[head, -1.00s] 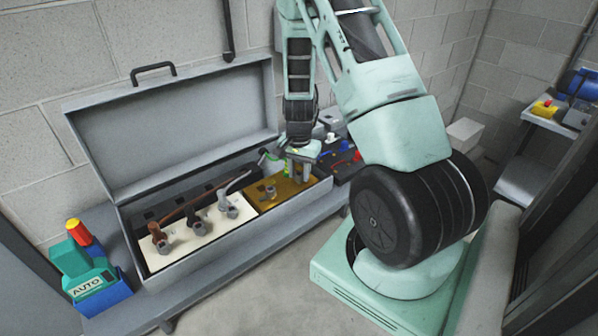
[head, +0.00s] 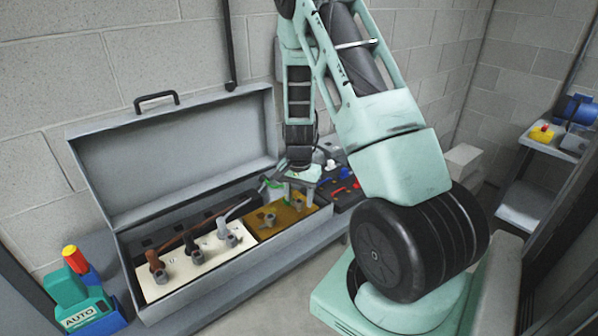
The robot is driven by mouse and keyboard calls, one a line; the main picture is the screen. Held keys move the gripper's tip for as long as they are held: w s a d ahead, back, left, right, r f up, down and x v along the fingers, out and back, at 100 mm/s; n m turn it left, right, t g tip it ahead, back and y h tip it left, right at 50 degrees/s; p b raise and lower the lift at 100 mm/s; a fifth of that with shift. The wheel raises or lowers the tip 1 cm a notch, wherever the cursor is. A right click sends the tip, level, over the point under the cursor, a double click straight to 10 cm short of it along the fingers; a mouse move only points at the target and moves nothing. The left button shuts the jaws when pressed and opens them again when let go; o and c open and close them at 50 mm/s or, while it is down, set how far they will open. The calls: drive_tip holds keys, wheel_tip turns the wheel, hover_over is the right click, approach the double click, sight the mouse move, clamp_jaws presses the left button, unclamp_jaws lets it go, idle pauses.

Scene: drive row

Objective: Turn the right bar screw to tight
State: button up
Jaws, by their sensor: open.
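A gold-coloured plate (head: 257,231) lies in the right part of an open grey metal box (head: 200,296). A grey bar screw (head: 269,219) stands on its left part, in the clear. A second bar screw (head: 298,206) stands farther right, partly hidden by my gripper. My gripper (head: 299,199) points down over the right part of the plate, its fingers apart and around or just beside this right screw. I cannot tell whether they touch it, or how the screw's bar is turned.
A cream plate (head: 155,290) with several clamps and levers fills the box's left part. The raised lid (head: 185,145) stands behind. A dark tray (head: 345,194) of coloured parts lies to the right. A green AUTO device (head: 82,300) stands at left.

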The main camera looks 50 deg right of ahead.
sight(299, 204)
wheel_tip(299, 204, up, 16)
drive_tip(key=b, duration=0.1)
drive_tip(key=shift+r, duration=0.2)
idle(0.5)
drive_tip(key=a+r+n+y, duration=0.1)
drive_tip(key=a+n, duration=0.8)
drive_tip(key=a, duration=1.5)
drive_tip(key=s+a+n+b, duration=0.1)
drive_tip(key=s+a+n, duration=1.2)
drive_tip(key=s+a, duration=0.4)
drive_tip(key=shift+s+r+n, duration=0.3)
drive_tip(key=shift+s+n, duration=0.05)
drive_tip(key=shift+n, duration=0.05)
